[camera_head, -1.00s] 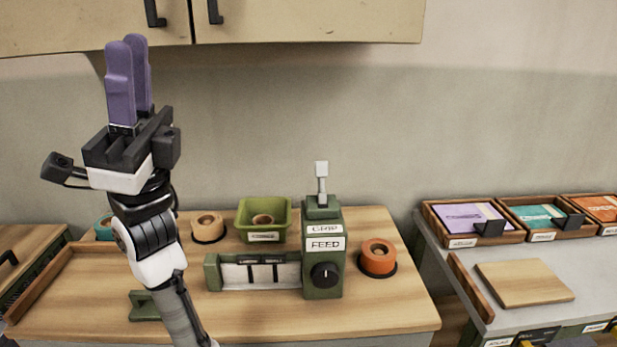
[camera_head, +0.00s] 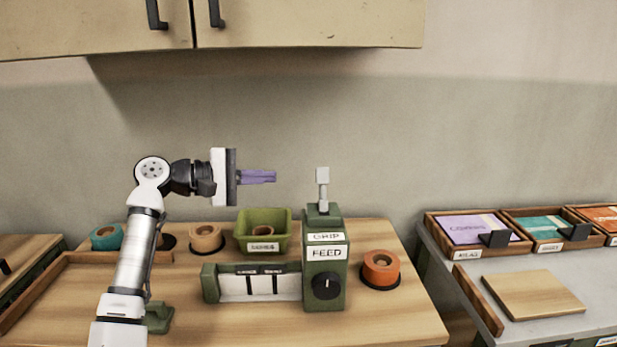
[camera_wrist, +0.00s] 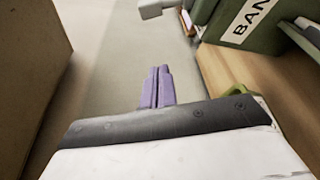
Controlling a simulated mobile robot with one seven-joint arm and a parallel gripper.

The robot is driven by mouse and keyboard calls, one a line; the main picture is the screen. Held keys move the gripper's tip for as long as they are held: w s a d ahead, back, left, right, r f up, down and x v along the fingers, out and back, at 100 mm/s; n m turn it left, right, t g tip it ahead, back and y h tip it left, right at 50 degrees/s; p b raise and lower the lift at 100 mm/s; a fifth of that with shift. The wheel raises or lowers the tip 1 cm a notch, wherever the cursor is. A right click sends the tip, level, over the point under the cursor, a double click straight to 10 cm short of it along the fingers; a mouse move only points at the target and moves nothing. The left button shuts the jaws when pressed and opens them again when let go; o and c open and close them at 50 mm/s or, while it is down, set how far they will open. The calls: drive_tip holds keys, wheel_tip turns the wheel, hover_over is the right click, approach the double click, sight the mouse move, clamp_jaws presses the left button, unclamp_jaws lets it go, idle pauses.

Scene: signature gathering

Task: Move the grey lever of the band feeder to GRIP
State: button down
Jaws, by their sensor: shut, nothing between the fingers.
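The green band feeder (camera_head: 325,258) stands on the wooden counter, with a GRIP label above a FEED label on its front. Its grey lever (camera_head: 322,187) stands upright on top, with a square light grey head. The lever's head also shows at the top of the wrist view (camera_wrist: 155,8). A black knob (camera_head: 327,286) is low on the feeder's front. My gripper (camera_head: 274,176) is left of the lever at about its height, apart from it, with its purple fingers pointing right. The purple fingers (camera_wrist: 157,72) are together and empty in the wrist view.
A green bin (camera_head: 285,243) with a roll inside stands left of the feeder, below my gripper. An orange roll (camera_head: 381,268) is to its right. Tan and teal rolls are farther left. A cabinet (camera_head: 320,22) hangs above. Trays stand on the right counter.

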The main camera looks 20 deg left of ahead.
sight(323, 192)
drive_tip(key=shift+d, duration=0.1)
drive_tip(key=d+p, duration=0.2)
drive_tip(key=d, duration=0.1)
drive_tip(key=w+d+p, duration=0.1)
drive_tip(key=d, duration=0.2)
drive_tip(key=w+d+p, duration=0.1)
drive_tip(key=d+p, duration=0.1)
drive_tip(key=d, duration=0.1)
drive_tip(key=shift+w+d+r+p, duration=0.1)
drive_tip(key=shift+w+r+p, duration=0.1)
drive_tip(key=shift+p, duration=0.1)
